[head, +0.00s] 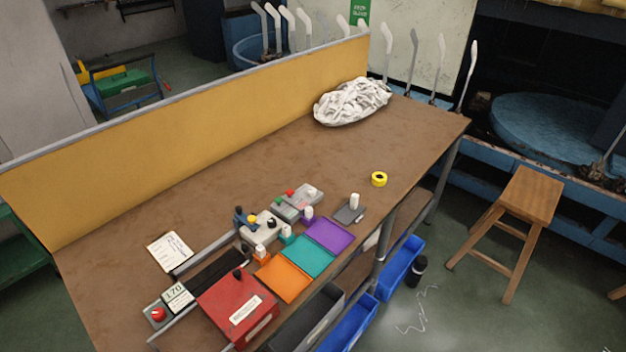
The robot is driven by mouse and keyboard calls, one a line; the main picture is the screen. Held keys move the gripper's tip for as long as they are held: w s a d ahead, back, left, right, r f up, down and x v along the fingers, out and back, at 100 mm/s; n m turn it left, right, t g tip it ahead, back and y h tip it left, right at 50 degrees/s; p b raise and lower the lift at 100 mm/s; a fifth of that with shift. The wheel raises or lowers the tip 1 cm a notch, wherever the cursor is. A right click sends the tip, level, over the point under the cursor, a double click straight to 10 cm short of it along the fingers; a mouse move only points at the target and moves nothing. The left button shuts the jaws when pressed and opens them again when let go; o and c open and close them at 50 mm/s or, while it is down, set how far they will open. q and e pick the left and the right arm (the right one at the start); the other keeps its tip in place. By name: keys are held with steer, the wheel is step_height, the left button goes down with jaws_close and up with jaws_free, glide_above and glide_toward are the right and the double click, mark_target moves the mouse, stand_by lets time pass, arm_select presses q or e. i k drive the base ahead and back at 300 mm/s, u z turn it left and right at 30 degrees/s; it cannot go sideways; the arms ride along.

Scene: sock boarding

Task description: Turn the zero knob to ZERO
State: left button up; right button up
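I cannot tell for sure which part is the zero knob; no ZERO mark is readable. A small black knob (238,274) stands on top of the red box (222,300) at the near edge of the workbench. A light grey device (256,236) behind it carries dark and blue knob-like parts. A grey unit with a round red button (158,314) sits at the near left, beside a small panel reading about 170 (178,297). Neither of my grippers is in view.
Orange (283,280), teal (308,256) and purple (328,234) mats lie along the front edge. A yellow tape roll (379,179) and a white heap (350,101) lie farther back. A yellow partition (190,140) lines the rear. The bench's far half is mostly clear.

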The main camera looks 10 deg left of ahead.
mark_target(311, 190)
steer(key=z, duration=0.45)
steer(key=k, duration=0.6)
steer(key=z, duration=0.85)
steer(key=k, duration=0.6)
steer(key=z, duration=0.6)
steer(key=i, duration=1.85)
steer(key=u, duration=0.9)
steer(key=i, duration=0.95)
steer(key=u, duration=1.45)
steer(key=i, duration=0.7)
steer(key=u, duration=0.65)
